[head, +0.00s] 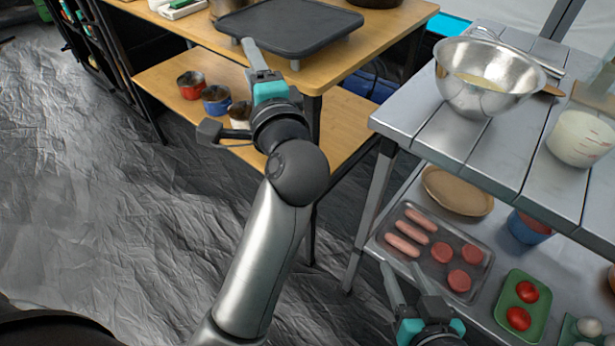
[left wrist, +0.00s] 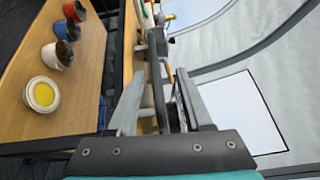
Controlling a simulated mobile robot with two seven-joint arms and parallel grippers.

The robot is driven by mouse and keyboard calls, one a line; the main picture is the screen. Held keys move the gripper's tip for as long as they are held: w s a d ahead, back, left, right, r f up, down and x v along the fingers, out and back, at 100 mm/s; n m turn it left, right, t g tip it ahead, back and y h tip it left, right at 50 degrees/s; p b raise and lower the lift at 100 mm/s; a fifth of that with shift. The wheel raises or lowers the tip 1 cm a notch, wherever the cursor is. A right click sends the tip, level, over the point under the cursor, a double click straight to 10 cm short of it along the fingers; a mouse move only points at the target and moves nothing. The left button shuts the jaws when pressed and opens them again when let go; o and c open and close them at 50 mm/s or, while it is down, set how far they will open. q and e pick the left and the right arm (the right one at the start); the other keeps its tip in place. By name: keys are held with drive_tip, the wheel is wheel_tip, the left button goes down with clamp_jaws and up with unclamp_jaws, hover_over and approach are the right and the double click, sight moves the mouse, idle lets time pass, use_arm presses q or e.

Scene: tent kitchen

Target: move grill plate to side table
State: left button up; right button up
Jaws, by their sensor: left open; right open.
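The grill plate (head: 275,27) is a flat dark rectangular plate lying on top of the wooden table (head: 402,20) in the head view. My left gripper (head: 272,58) is open at the plate's near edge, its fingers pointing toward it. The head view does not settle whether they touch. In the left wrist view a dark edge, likely the plate's, shows between the open fingers (left wrist: 158,85). A grey metal side table (head: 415,100) stands to the right. My right gripper (head: 405,272) is open and empty, low in front of that table's lower shelf.
The grey table carries a steel bowl (head: 475,95) and a measuring cup (head: 580,138). Its lower shelf holds a tray of sausages and patties (head: 405,252), a brown plate (head: 457,190) and a green tomato tray (head: 500,300). Small pots (head: 190,85) sit on the wooden lower shelf.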

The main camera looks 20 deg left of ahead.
use_arm(q)
drive_tip(key=s+d+r+m+t+h, duration=0.15)
drive_tip(key=d+m+t+h, duration=0.35)
drive_tip(key=m, duration=1.1)
drive_tip(key=s+d+m+t+h, duration=0.3)
drive_tip(key=d+m+t+h, duration=0.15)
drive_tip(key=m, duration=1.15)
drive_tip(key=s+d+f+m+g+h, duration=0.1)
drive_tip(key=d+f+m+g+h, duration=0.3)
drive_tip(key=m, duration=0.5)
drive_tip(key=s+d+f+m+g+h, duration=0.1)
drive_tip(key=s+d+f+m+h, duration=0.2)
drive_tip(key=f+m, duration=0.45)
drive_tip(key=s+f+m+g, duration=0.3)
drive_tip(key=f+m, duration=0.3)
drive_tip(key=m, duration=0.1)
drive_tip(key=s+a+f+m+g, duration=0.1)
drive_tip(key=s+f+m+g, duration=0.1)
drive_tip(key=f+m+g, duration=0.2)
wheel_tip(320, 180, down, 3)
drive_tip(key=m, duration=0.4)
drive_tip(key=shift+s+f+y, duration=0.15)
drive_tip(key=shift+s+y, duration=0.2)
drive_tip(key=shift+s, duration=0.05)
